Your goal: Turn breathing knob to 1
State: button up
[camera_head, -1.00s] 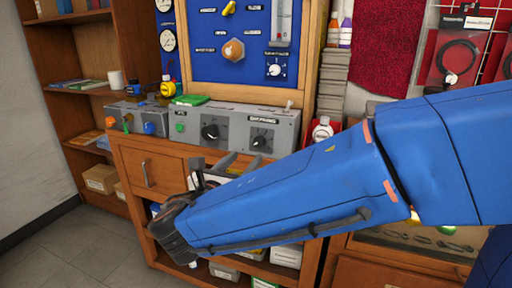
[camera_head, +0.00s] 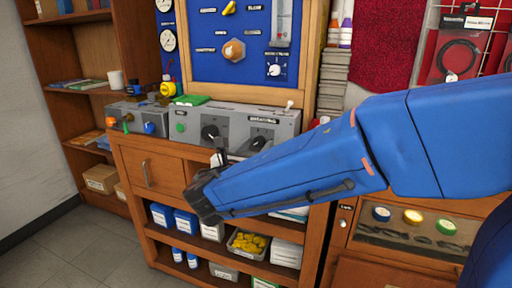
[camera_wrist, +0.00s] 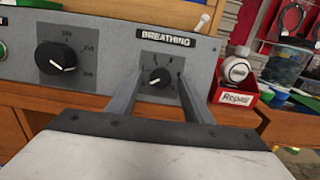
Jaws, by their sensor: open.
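The breathing knob (camera_wrist: 159,77) is a round black knob with a white pointer mark, under the BREATHING label (camera_wrist: 166,38) in the wrist view. It sits on the front of the grey panel box; in the head view it is at the right of that box (camera_head: 258,144). My gripper (camera_wrist: 156,79) is open, one finger on each side of the knob in the wrist view. I cannot tell whether the fingers touch it. The knob's pointer aims to the lower left in the wrist view; the small scale digits are too blurred to read.
A larger black knob (camera_wrist: 56,57) is to the left on the same box (camera_head: 283,119). A small toggle lever (camera_wrist: 201,23) stands on top. A red Repair box (camera_wrist: 237,94) with a white-capped item is to the right. Shelves (camera_head: 235,221) with boxes lie below.

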jog(key=c, duration=1.1)
jog(key=shift+o, duration=0.2)
jog(key=shift+m, duration=0.4)
jog(key=m+h, duration=0.1)
jog(key=m, duration=0.4)
jog(key=shift+a+g, duration=0.15)
jog(key=shift+g, duration=0.25)
jog(key=m+g, duration=0.1)
jog(key=m, duration=0.4)
jog(key=shift+w+a+r+h, duration=0.1)
jog(key=shift+h, duration=0.3)
jog(key=shift+m, duration=0.4)
